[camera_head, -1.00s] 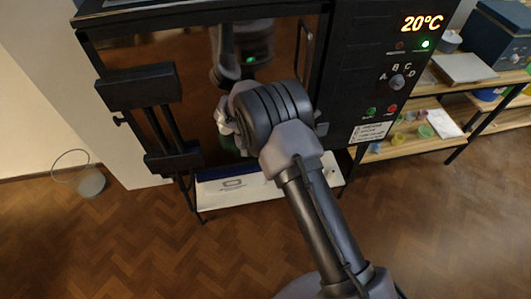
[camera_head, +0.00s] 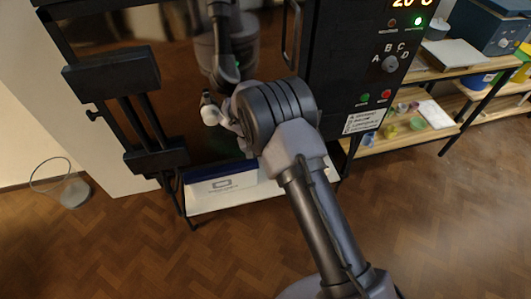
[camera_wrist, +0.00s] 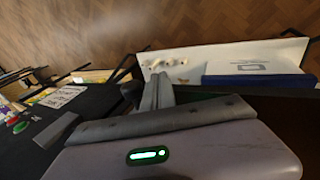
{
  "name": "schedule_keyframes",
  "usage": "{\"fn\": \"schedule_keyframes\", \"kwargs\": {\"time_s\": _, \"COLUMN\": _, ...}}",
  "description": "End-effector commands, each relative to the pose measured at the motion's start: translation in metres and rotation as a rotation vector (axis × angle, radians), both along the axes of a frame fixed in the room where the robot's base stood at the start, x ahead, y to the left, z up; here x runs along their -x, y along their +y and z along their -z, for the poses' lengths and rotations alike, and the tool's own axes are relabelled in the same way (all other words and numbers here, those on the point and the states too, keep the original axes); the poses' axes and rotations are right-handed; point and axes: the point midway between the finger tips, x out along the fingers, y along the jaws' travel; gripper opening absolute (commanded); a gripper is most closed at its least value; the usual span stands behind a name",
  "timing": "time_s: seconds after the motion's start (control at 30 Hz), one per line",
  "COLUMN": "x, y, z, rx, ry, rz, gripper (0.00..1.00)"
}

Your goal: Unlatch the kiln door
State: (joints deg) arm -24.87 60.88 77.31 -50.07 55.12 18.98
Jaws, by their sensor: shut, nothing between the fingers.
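The kiln (camera_head: 345,60) is a black box filling the upper middle of the head view. Its door (camera_head: 175,60) looks closed, with a dark, mirror-like face and a thin upright handle (camera_head: 292,35) near its right edge. Black hinge-like blocks (camera_head: 110,75) sit at its left. My gripper (camera_wrist: 158,92) shows in the wrist view, shut and empty, its fingers beside the dark kiln front. A small dark piece (camera_wrist: 131,92) lies just left of the fingertips; I cannot tell whether it is the latch or whether they touch. In the head view my arm hides the fingers and the door's lower right.
A control panel with a knob (camera_head: 391,64) is right of the door. A white shelf (camera_head: 205,201) with a blue and white box (camera_head: 225,184) is under the kiln. A wooden shelf unit (camera_head: 425,125) stands right, and a bucket (camera_head: 74,192) stands on the floor left.

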Motion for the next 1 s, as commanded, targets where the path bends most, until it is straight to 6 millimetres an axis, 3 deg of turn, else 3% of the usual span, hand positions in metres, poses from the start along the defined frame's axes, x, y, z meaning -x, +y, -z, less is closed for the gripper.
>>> {"fn": "schedule_keyframes", "kwargs": {"time_s": 0.77, "x": -0.001, "y": -0.005, "z": 0.003, "rx": 0.000, "ry": 0.000, "rz": 0.000, "gripper": 0.00}}
{"fn": "schedule_keyframes", "kwargs": {"time_s": 0.87, "x": -0.001, "y": -0.003, "z": -0.004, "rx": -0.001, "ry": -0.002, "rz": -0.001, "gripper": 0.00}}
{"fn": "schedule_keyframes", "kwargs": {"time_s": 1.0, "x": 0.005, "y": 0.008, "z": -0.031, "rx": -0.001, "ry": -0.001, "rz": -0.001, "gripper": 0.00}}
